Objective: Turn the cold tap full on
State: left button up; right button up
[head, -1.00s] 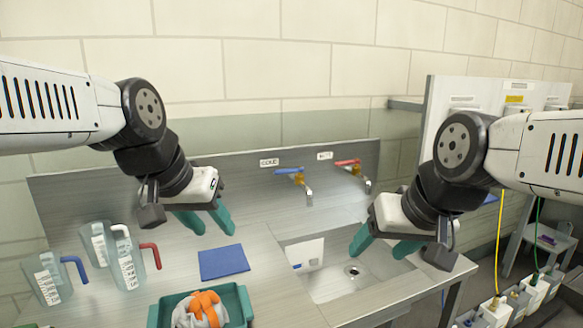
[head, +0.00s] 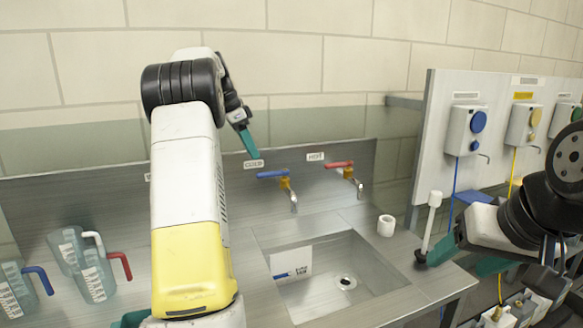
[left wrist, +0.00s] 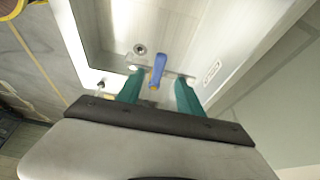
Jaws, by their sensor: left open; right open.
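The cold tap has a blue lever (head: 272,174) under a COLD label (head: 253,164) on the sink's back panel. In the head view the lever lies roughly sideways along the panel, pointing left. My left gripper (head: 249,144) is just above and left of the lever; only one teal finger shows clearly there. In the left wrist view the open fingers (left wrist: 159,86) sit on either side of the blue lever (left wrist: 157,66), with gaps on both sides. No water shows from the spout. My right gripper (head: 460,262) is open, low at the right, near a white-handled brush (head: 431,220).
The hot tap with its red lever (head: 340,164) is to the right. Below is the sink basin (head: 370,285) with a drain. A white cup-like piece (head: 386,225) stands by its right edge. Jugs (head: 95,280) stand at left. Dispensers (head: 468,128) hang on a right-hand panel.

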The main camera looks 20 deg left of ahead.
aim_at(263, 173)
pick_arm(q)
jog(key=x, duration=0.7)
jog(key=shift+w+d+f, duration=0.1)
jog(key=shift+d+f, duration=0.05)
grip_shut()
dwell(1.2)
